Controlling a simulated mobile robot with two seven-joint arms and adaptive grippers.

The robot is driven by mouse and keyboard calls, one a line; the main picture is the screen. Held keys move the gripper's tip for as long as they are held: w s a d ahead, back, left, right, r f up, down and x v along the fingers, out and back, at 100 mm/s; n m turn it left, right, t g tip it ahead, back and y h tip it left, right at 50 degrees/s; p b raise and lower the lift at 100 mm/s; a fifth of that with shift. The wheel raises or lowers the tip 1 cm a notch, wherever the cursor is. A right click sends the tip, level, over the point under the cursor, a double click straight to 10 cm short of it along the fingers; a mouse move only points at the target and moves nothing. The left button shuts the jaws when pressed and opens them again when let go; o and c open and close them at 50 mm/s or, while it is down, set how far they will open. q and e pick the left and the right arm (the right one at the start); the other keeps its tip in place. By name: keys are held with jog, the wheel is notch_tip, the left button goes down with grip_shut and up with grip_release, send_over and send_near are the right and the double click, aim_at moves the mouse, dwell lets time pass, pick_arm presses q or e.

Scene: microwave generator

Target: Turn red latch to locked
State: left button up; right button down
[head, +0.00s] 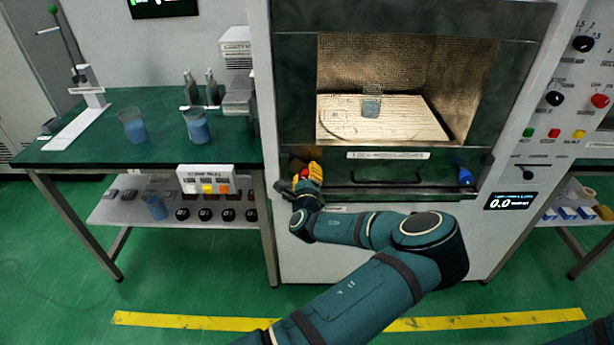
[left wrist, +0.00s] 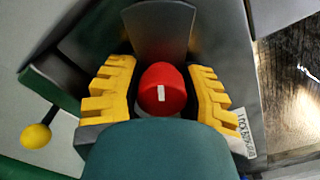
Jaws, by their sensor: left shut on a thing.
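The red latch (head: 304,173) is a round knob at the left end of the chamber's lower front, mostly hidden by my fingers in the head view. In the left wrist view the red latch (left wrist: 161,88) shows a short white mark that runs nearly upright in the picture. My left gripper (head: 314,172) is at the latch, with one yellow finger on each side of it. The left wrist view shows my left gripper (left wrist: 162,92) shut on the red knob. My right gripper is out of view.
A blue latch (head: 465,176) is at the right end of the same front, with a dark handle bar (head: 388,181) between. A beaker (head: 371,103) stands inside the chamber. A green bench (head: 90,150) with beakers is at left. A yellow ball (left wrist: 36,137) shows beside my gripper.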

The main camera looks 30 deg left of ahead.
pick_arm(q)
jog(key=shift+r+m, duration=0.15)
jog(key=shift+m, duration=0.25)
jog(key=o, duration=0.9)
jog(key=shift+s, duration=0.1)
jog(key=shift+s+d, duration=0.2)
jog(key=shift+s, duration=0.05)
jog(key=v, duration=1.1)
jog(key=shift+s, duration=0.1)
